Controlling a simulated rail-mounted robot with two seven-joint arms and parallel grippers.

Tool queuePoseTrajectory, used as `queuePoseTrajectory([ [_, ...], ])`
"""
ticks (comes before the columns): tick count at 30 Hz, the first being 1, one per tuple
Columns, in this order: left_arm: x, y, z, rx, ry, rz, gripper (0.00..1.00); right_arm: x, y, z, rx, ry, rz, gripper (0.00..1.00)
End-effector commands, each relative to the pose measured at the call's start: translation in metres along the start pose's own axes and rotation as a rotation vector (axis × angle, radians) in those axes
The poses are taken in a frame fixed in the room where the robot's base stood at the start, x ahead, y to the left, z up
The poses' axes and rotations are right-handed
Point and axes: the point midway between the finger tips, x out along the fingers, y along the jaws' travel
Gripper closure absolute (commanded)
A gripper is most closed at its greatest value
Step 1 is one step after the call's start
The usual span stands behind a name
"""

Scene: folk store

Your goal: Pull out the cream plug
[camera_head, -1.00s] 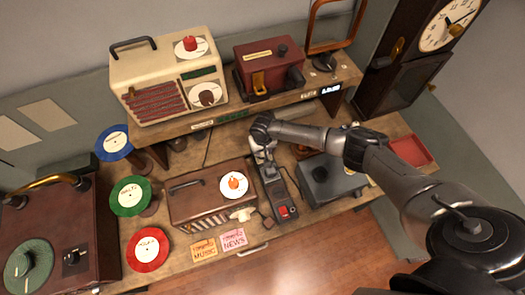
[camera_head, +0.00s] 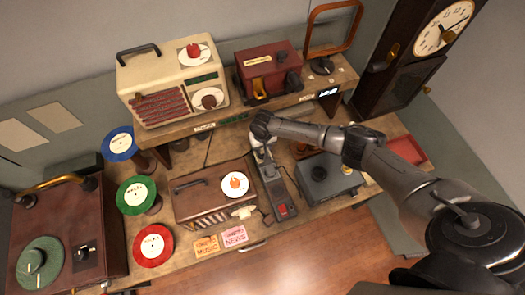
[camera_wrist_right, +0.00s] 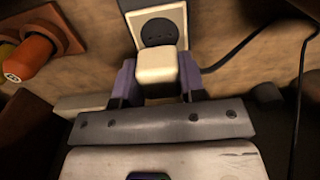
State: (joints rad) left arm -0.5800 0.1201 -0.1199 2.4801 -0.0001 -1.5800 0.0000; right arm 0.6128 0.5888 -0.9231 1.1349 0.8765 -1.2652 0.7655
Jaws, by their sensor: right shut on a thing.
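The cream plug (camera_wrist_right: 157,68) is a small rounded block between the two purple-grey fingers of my right gripper (camera_wrist_right: 157,80). The fingers are shut on its sides. Behind it is a socket (camera_wrist_right: 157,30) with a cream frame and a dark face with small holes. The plug overlaps the lower part of the socket face; I cannot tell whether it still touches it. In the head view my right gripper (camera_head: 261,148) is at the back of the bench, above the dark power strip (camera_head: 274,186), and hides the plug. My left gripper is not in view.
A brown radio (camera_head: 205,192) stands left of the strip and a grey box (camera_head: 328,176) right of it. A shelf with a cream radio (camera_head: 170,85) and a red box (camera_head: 268,72) hangs behind. A black cable (camera_wrist_right: 303,70) runs beside the socket.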

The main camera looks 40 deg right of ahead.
Motion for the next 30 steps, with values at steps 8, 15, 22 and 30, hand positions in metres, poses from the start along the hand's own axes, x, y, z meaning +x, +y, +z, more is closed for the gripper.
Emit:
queuePoseTrajectory([
  [8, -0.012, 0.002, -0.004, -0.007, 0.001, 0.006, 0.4, -0.011, 0.0, 0.0, 0.0, 0.0, -0.001, 1.0],
  [15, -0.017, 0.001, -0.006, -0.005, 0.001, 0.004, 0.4, -0.015, 0.0, 0.0, -0.001, 0.0, 0.0, 1.0],
  [22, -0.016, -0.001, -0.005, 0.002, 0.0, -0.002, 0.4, -0.015, 0.0, 0.0, -0.001, 0.0, 0.0, 1.0],
  [30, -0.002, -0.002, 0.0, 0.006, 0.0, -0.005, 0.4, -0.009, 0.008, 0.004, 0.0, -0.005, -0.007, 1.0],
])
